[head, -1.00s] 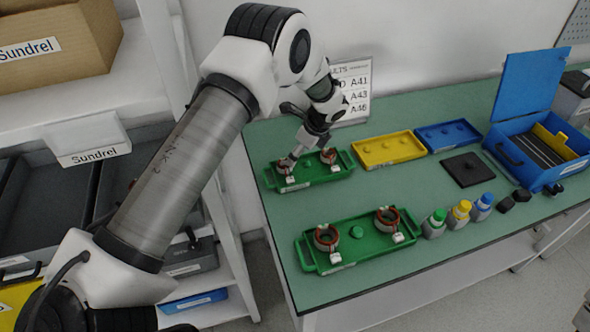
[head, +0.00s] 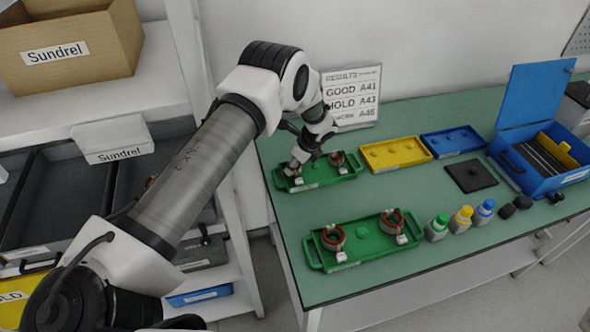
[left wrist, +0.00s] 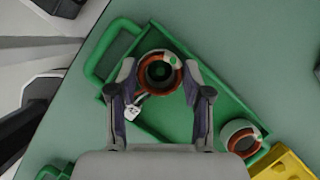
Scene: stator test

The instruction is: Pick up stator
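Copper-red stators with white tags sit in two green trays on the bench. The rear green tray (head: 320,181) holds two; the front green tray (head: 362,254) holds a left stator (head: 333,237) and a right stator (head: 392,224). My left gripper (head: 299,163) is down at the rear tray's left stator (left wrist: 160,72), which it partly hides in the head view. In the left wrist view the left gripper (left wrist: 159,78) is open, with one finger on each side of this ring. The rear tray's other stator (left wrist: 241,138) is at lower right. My right gripper is not in view.
Yellow (head: 396,155) and blue (head: 453,141) trays lie right of the rear tray, with a black plate (head: 470,176) nearby. Several capped bottles stand right of the front tray. An open blue box (head: 540,160) is at right. A results sign (head: 351,97) stands behind.

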